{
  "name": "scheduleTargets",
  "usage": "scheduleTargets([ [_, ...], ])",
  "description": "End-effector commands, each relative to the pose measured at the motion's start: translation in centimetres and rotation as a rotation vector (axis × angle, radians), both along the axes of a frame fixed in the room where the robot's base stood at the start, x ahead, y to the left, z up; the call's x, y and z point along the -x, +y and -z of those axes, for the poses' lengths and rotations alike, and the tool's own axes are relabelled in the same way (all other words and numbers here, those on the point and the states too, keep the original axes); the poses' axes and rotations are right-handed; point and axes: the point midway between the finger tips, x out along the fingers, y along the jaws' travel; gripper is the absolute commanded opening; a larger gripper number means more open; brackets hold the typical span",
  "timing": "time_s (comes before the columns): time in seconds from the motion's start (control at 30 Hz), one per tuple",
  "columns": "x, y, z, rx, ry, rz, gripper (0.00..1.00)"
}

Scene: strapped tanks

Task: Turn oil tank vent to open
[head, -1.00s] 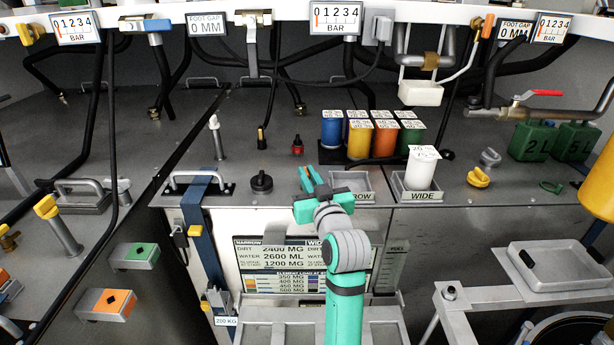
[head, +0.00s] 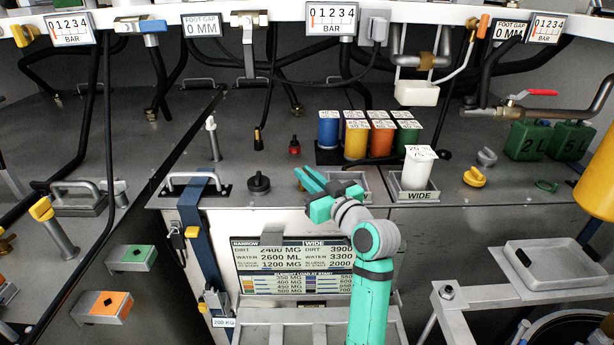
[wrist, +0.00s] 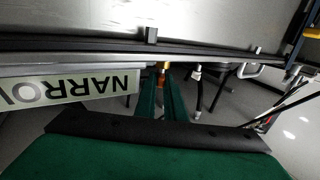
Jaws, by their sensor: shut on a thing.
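My gripper (head: 303,179) is above the front edge of the worktop, its fingers pointing left, near the tray labelled narrow. Its fingers (wrist: 163,98) show close together in the wrist view. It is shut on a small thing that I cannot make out. An orange fitting shows just beyond the fingertips in the wrist view. No label in view says oil tank vent, so I cannot tell which fitting it is. A black knob (head: 259,183) stands left of the fingertips, apart from them. A red knob (head: 294,146) stands behind them. A yellow knob (head: 475,177) is further right.
A rack of coloured cartridges (head: 369,135) stands behind my gripper. A white cartridge (head: 419,168) stands in the wide tray (head: 416,195). A blue strap (head: 193,220) runs down at left. An empty grey tray (head: 562,268) is at right.

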Motion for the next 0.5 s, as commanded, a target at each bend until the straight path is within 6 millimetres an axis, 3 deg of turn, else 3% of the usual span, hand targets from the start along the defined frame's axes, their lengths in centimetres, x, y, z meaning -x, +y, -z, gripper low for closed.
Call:
scheduleTargets([
  [0.07, 0.01, 0.01, 0.09, 0.001, 0.002, 0.0, 0.0],
  [0.1, 0.0, 0.02, 0.1, 0.001, 0.002, 0.0, 0.14],
  [0.17, 0.0, 0.02, 0.09, 0.0, 0.002, 0.0, 0.28],
  [0.5, 0.16, -0.1, 0.05, 0.001, 0.001, 0.001, 0.28],
])
